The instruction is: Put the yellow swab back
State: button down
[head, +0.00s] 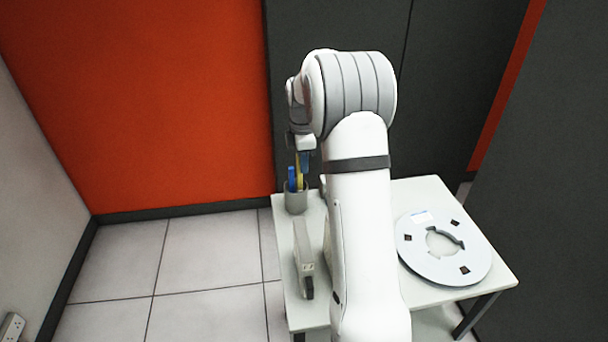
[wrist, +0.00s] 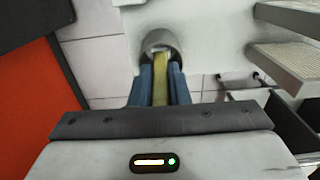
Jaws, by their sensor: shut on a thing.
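The yellow swab (head: 299,172) is held upright between the blue fingers of my gripper (head: 298,178). In the wrist view, the swab (wrist: 160,88) runs between the two fingers of my gripper (wrist: 160,75), which are shut on it. The grey cup (head: 296,202) stands at the table's back left corner, directly under the gripper. In the wrist view, the swab's far end lies over or in the mouth of the cup (wrist: 161,38). I cannot tell how deep it goes, as the fingers and the cup's rim hide it.
The white table (head: 425,200) has a grey handheld device (head: 304,250) at its left side, in front of the cup. A large pale reel disc (head: 465,262) lies at the right. My arm hides the table's middle. A dark wall stands close behind.

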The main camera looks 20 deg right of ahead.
notch_tip(320, 180, down, 5)
jog(key=shift+r, duration=0.1)
jog(key=c, duration=1.4)
grip_release()
jog(key=shift+r, duration=0.1)
notch_tip(320, 180, up, 12)
jog(key=s+a+r+m+t, duration=0.1)
jog(key=s+a+r+m, duration=0.1)
jog(key=s+a+m, duration=0.35)
jog(key=s+a+r+m, duration=0.2)
jog(key=s+r, duration=0.1)
jog(key=s, duration=0.6)
jog(key=s+a+f+m, duration=0.1)
jog(key=s+m, duration=0.1)
jog(key=s, duration=0.4)
jog(key=s+a+f+m+t, duration=0.1)
jog(key=s+a+f+m, duration=0.1)
jog(key=s, duration=0.4)
jog(key=s+a+f+m+t, duration=0.1)
jog(key=s+f+m, duration=0.1)
jog(key=s+m, duration=0.2)
jog(key=shift+s+a, duration=0.2)
jog(key=shift+s, duration=0.35)
jog(key=shift+s+a, duration=0.15)
jog(key=shift+s, duration=0.35)
